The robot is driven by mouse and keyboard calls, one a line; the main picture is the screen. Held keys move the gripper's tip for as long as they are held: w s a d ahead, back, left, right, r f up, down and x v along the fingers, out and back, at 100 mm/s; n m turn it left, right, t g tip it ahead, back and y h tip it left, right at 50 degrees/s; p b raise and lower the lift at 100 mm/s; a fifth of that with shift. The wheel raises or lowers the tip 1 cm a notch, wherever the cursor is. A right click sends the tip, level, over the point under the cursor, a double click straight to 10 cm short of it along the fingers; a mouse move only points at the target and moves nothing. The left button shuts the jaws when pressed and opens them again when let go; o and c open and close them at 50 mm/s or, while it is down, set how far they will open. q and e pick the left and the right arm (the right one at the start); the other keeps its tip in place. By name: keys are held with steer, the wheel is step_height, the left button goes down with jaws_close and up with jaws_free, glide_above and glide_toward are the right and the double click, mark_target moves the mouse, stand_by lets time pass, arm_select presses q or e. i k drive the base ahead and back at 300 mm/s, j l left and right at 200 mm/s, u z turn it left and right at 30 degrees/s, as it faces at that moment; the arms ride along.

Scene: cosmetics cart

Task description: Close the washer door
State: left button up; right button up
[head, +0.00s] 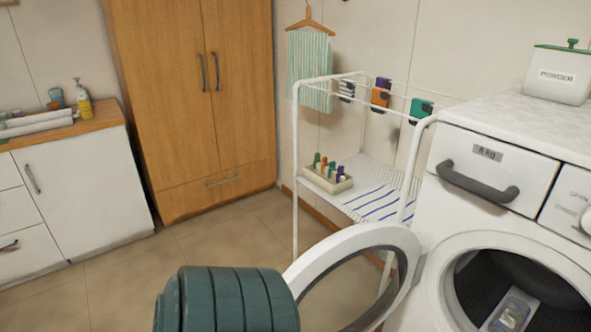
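The white front-loading washer (428,215) stands at the right. Its round door (350,240), a white ring with a clear middle, is swung open to the left of the opening. The door's lower part is cut off by the picture's bottom edge. The dark drum opening (490,275) is exposed, and a grey and yellowish item (514,310) shows in it. Neither gripper can be made out. A dark teal ribbed shape (230,300) is at the bottom edge, just left of the door; I cannot tell whether it touches the door.
A white drying rack (297,190) stands behind the door, with clothespins in a tray (326,180). A powder box (557,75) is on the washer top. A wooden wardrobe (195,110) and white cabinet (90,185) are at the back left. The tiled floor (120,280) at left is clear.

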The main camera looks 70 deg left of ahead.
mark_target(324, 257)
steer(key=k+j+z, duration=0.1)
steer(key=k+j, duration=0.15)
steer(key=j, duration=0.25)
steer(key=k+j+z, duration=0.1)
steer(key=k+j, duration=0.2)
steer(key=j, duration=0.2)
steer(key=k+j+z, duration=0.1)
steer(key=k+j, duration=0.2)
steer(key=j, duration=0.15)
